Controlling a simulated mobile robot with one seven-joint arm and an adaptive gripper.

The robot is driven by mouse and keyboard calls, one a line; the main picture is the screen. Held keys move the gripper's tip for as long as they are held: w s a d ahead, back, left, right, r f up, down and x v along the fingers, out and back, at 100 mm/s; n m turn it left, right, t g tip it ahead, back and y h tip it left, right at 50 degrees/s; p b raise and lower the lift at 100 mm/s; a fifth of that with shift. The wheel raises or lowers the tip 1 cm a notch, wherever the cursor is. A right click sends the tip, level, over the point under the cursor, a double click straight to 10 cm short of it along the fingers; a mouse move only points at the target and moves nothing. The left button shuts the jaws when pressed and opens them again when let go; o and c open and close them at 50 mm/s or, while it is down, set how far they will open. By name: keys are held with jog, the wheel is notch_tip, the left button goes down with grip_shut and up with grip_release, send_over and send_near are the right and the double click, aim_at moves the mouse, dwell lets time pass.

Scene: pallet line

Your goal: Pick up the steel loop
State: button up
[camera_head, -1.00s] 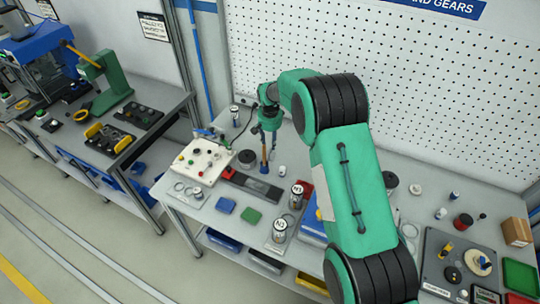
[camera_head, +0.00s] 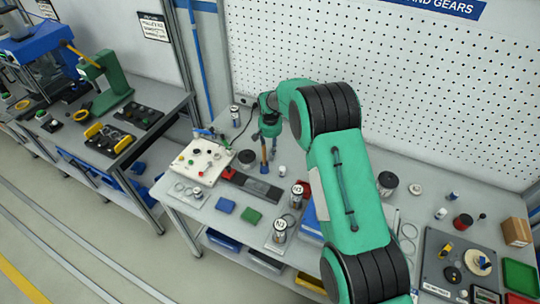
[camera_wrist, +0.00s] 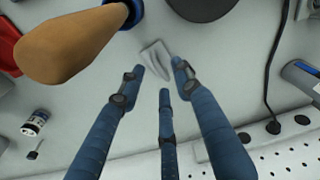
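I cannot tell for certain which thing is the steel loop. Thin metal rings (camera_head: 178,187) lie at the left front of the bench, below the white control panel. Another thin ring (camera_head: 409,230) lies right of my arm. My gripper (camera_head: 269,148) is above the back left of the bench, fingers pointing down, away from these rings. In the wrist view, my gripper's three blue fingers (camera_wrist: 161,78) are spread and hold nothing that I can see. A small grey metal piece (camera_wrist: 156,58) shows beyond the fingertips; its full shape is unclear.
A wooden handle (camera_wrist: 68,45) stands close beside the fingers. The white control panel (camera_head: 203,160), a dark tray (camera_head: 250,187) and labelled cylinders (camera_head: 279,230) crowd the left half. A pegboard (camera_head: 400,90) closes the back. A dark cylinder (camera_head: 387,183) stands right of my arm.

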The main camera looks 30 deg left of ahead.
jog(key=shift+w+a+f, duration=0.1)
jog(key=shift+w+f, duration=0.05)
jog(key=shift+f, duration=0.8)
jog(key=shift+w+f, duration=0.1)
jog(key=shift+f, duration=0.8)
jog(key=shift+c, duration=0.6)
grip_shut()
